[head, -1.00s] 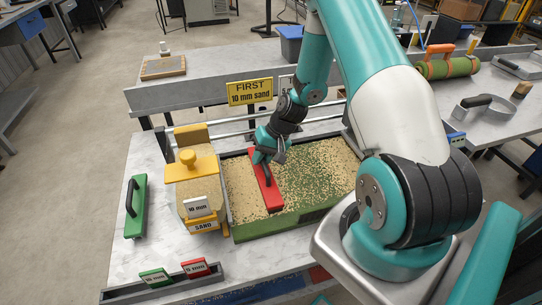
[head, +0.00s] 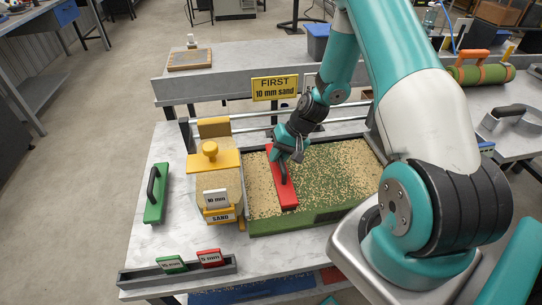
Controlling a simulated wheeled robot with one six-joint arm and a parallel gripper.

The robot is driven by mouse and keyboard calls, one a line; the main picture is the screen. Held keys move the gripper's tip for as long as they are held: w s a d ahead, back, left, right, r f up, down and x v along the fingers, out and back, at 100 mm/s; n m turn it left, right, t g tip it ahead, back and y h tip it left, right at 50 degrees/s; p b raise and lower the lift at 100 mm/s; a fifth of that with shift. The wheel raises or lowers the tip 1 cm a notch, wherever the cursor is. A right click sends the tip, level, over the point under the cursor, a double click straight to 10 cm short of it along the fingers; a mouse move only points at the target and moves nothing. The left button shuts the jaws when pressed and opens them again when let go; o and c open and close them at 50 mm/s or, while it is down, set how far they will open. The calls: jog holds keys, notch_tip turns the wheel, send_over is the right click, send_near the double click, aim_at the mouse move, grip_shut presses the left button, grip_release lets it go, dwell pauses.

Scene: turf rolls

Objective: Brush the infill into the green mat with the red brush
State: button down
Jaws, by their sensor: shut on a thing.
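The red brush (head: 282,180) lies lengthwise on the left part of the green mat (head: 335,211), which sits in a shallow tray-like bed. My gripper (head: 285,158) is shut on the brush's dark handle from above. Tan infill (head: 262,203) covers much of the mat. It is thick around the brush and along the left, while green shows through in the middle and right. The brush's underside is hidden, so I cannot tell how firmly it touches the mat.
A yellow sand spreader (head: 212,160) marked "SAND" stands just left of the mat. A green-backed tool (head: 156,193) lies further left. A rack (head: 180,271) with green and red tags is at the front. A yellow sign (head: 275,88) reads "FIRST 10 mm sand".

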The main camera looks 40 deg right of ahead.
jog(key=shift+s+d, duration=0.45)
jog(key=shift+d, duration=0.35)
jog(key=shift+w+a, duration=0.45)
jog(key=shift+a, duration=0.5)
jog(key=shift+w+a, duration=0.5)
jog(key=shift+a, duration=0.5)
jog(key=shift+w+a, duration=0.45)
jog(key=shift+a, duration=0.5)
jog(key=shift+d, duration=0.1)
